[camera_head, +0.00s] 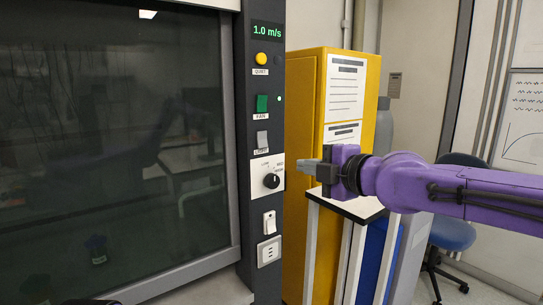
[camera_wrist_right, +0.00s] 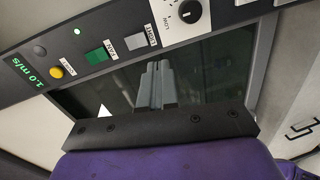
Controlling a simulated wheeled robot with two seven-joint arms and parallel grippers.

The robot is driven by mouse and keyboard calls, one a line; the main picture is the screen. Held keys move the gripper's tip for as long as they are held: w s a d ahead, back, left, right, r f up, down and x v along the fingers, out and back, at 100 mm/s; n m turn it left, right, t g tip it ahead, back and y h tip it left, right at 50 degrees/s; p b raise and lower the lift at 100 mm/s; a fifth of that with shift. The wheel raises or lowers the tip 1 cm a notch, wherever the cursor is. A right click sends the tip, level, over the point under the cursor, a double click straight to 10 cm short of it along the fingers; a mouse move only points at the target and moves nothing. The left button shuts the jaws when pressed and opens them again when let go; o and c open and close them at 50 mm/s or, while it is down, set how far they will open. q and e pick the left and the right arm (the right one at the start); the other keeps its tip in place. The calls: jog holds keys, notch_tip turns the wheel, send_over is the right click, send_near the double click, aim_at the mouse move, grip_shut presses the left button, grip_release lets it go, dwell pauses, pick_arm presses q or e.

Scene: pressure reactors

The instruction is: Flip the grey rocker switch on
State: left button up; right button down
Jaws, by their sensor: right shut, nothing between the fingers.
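The grey rocker switch (camera_head: 262,139) is on the dark vertical control panel, below the green FAN switch (camera_head: 262,103) and above the black knob (camera_head: 271,181). A label sits just under it. It also shows in the right wrist view (camera_wrist_right: 136,42), left of the knob. I cannot tell which way it is tilted. My right gripper (camera_head: 303,166) comes in from the right, with its fingers shut and empty. It is lower and to the right of the grey switch, apart from it. In the right wrist view the shut fingers (camera_wrist_right: 158,68) show below the switch.
The panel also bears a yellow QUIET button (camera_head: 261,58), a lit 1.0 m/s display (camera_head: 268,31), a white switch (camera_head: 269,223) and a socket (camera_head: 269,251). A dark glass sash (camera_head: 110,130) is left of it. A yellow cabinet (camera_head: 305,90) stands behind my right gripper.

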aim_at(264, 146)
jog(key=r, duration=0.2)
jog(key=r+n, duration=0.1)
jog(key=shift+s+d, duration=0.2)
jog(key=shift+d, duration=0.05)
jog(key=p+x, duration=0.2)
jog(key=x, duration=0.2)
jog(key=p+x, duration=0.2)
jog(key=x, duration=0.2)
jog(key=p+x, duration=0.2)
jog(key=x, duration=0.2)
jog(key=shift+w+a+r+p, duration=0.3)
jog(key=shift+w+r, duration=0.05)
jog(key=shift+w+a+f, duration=0.3)
jog(key=shift+w+a, duration=0.05)
jog(key=shift+w, duration=0.15)
